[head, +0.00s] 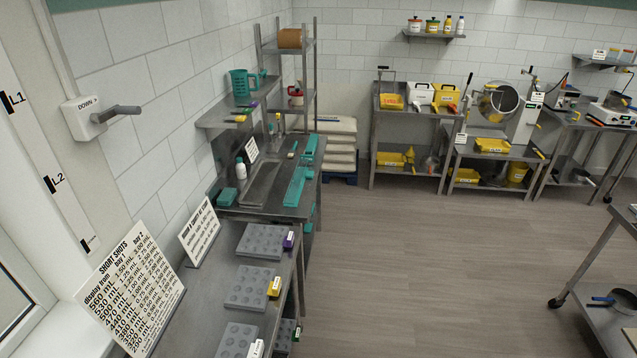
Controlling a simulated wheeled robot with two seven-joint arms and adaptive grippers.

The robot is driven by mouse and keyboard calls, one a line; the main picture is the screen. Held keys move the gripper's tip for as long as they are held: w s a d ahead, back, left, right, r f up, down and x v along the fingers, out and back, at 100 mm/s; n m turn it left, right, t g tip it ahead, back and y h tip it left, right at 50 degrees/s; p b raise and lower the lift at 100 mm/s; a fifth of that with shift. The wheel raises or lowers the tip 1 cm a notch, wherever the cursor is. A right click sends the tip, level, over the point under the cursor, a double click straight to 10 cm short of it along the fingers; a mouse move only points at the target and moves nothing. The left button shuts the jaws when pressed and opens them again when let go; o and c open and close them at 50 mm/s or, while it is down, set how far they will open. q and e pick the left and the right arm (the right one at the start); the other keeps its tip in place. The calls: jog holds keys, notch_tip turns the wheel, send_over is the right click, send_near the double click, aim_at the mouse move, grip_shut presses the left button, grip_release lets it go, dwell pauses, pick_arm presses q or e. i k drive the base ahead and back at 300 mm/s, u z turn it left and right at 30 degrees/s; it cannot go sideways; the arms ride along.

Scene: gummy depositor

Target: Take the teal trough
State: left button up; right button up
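A long teal piece that looks like the teal trough (296,186) lies along the right edge of the steel sink bench (266,208), left of the picture's middle. A shorter teal item (309,146) lies behind it near the bench's far end; its shape is too small to tell. Neither of my grippers is in view, and nothing is seen touching the trough.
A nearer steel table holds grey molds (261,241) with coloured tags and printed signs (131,290). A teal jug (241,83) stands on a wall shelf. Steel benches with yellow bins (391,101) line the back. The wooden floor (420,260) in the middle is clear.

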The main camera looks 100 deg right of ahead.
aim_at(301, 173)
jog(key=k, duration=0.3)
jog(key=z, duration=3.05)
jog(key=i, duration=0.55)
jog(key=z, duration=0.05)
